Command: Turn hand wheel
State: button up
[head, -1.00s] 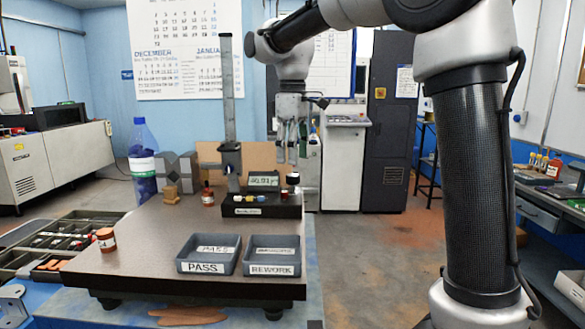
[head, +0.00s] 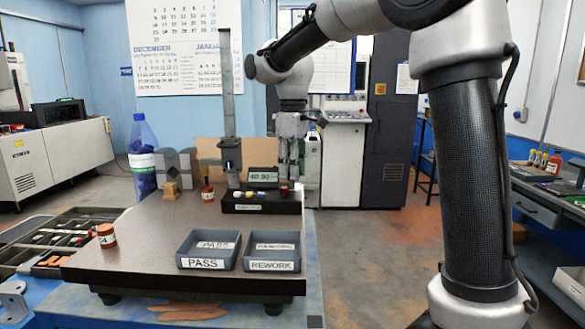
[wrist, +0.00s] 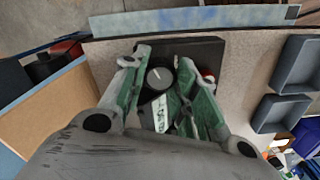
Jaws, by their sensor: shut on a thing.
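The hand wheel (wrist: 158,76), a small dark knob with a pale marked face, sits on the black base (head: 262,205) of the gauge stand. My gripper (head: 288,177) points down at the right end of this base. In the wrist view its green-and-grey fingers (wrist: 160,86) stand either side of the hand wheel and are shut on it. In the head view the fingers hide most of the wheel. A digital display (head: 263,175) with a number stands just left of the fingers. The tall grey column (head: 228,100) rises left of it.
Two grey trays marked PASS (head: 208,249) and REWORK (head: 271,251) lie at the front of the granite plate (head: 140,245). A small red-brown jar (head: 106,236) is at the plate's left. A blue-capped bottle (head: 142,160) and grey blocks (head: 177,168) stand behind.

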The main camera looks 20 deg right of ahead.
jog(key=m, duration=0.5)
jog(key=o, duration=1)
jog(key=shift+o, duration=0.2)
notch_tip(320, 180, up, 12)
